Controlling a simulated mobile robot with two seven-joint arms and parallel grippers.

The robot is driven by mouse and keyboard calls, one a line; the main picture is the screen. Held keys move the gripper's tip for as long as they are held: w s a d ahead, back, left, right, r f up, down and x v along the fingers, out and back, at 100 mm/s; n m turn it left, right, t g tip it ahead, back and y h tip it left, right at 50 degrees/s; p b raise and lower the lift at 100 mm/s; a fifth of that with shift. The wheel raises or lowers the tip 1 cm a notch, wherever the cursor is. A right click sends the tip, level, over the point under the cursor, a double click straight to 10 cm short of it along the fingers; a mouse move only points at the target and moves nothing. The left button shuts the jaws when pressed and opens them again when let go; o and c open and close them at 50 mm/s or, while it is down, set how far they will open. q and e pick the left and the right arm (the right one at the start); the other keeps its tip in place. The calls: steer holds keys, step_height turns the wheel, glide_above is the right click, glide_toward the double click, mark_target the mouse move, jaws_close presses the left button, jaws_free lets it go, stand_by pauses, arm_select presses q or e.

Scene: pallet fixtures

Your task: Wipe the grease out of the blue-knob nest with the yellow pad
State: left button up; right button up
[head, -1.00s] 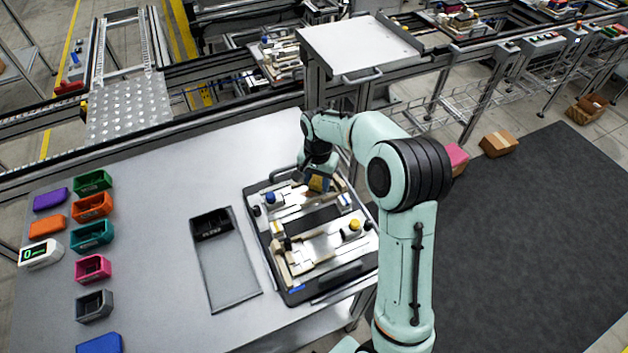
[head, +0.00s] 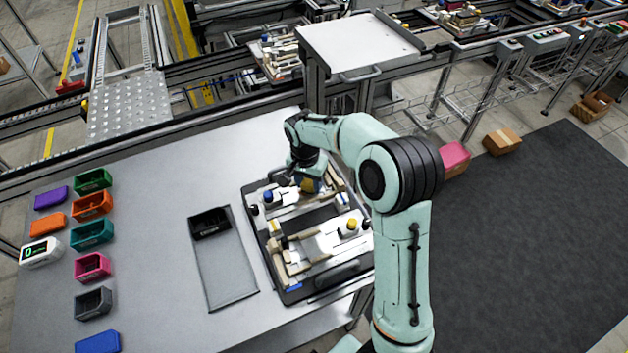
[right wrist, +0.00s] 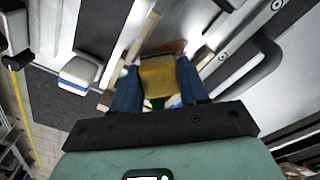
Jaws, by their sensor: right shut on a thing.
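My right gripper (head: 308,182) is shut on the yellow pad (head: 310,184), low over the far part of the pallet (head: 318,290). In the right wrist view the pad (right wrist: 157,75) sits between the two blue fingers (right wrist: 160,90). The fixture with the blue knob (head: 268,196) is at the pallet's far left, with the gripper just to the right of the knob. A brown-orange patch (right wrist: 172,46) shows at the pad's edge; I cannot tell whether it is grease. The nest's inside is mostly hidden. My left gripper is not in view.
A second fixture with a yellow knob (head: 351,224) is on the pallet's near side. A grey tray (head: 226,275) with a black block lies left of the pallet. Several coloured bins (head: 92,234) line the table's left. Bare table lies between.

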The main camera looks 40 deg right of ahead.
mark_target(294, 197)
steer(key=shift+y, duration=0.4)
steer(key=a, duration=0.2)
steer(key=w+a, duration=0.1)
steer(key=a, duration=0.1)
steer(key=shift+a+f, duration=0.2)
steer(key=shift+a, duration=0.05)
steer(key=shift+r, duration=0.1)
steer(key=shift+w+r, duration=0.1)
steer(key=shift+r, duration=0.1)
steer(key=r+p, duration=0.1)
steer(key=w+a+r, duration=0.1)
steer(key=r, duration=0.1)
steer(key=shift+p, duration=0.35)
steer(key=shift+s+d+r+p, duration=0.1)
steer(key=shift+r+p, duration=0.1)
steer(key=shift+r, duration=0.25)
steer(key=shift+s+d+r+p, duration=0.1)
steer(key=shift+r+p, duration=0.05)
steer(key=shift+r, duration=0.3)
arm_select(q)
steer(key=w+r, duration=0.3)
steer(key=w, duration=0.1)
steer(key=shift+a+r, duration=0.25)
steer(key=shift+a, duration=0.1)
arm_select(e)
steer(key=shift+d+r, duration=0.2)
steer(key=shift+r, duration=0.25)
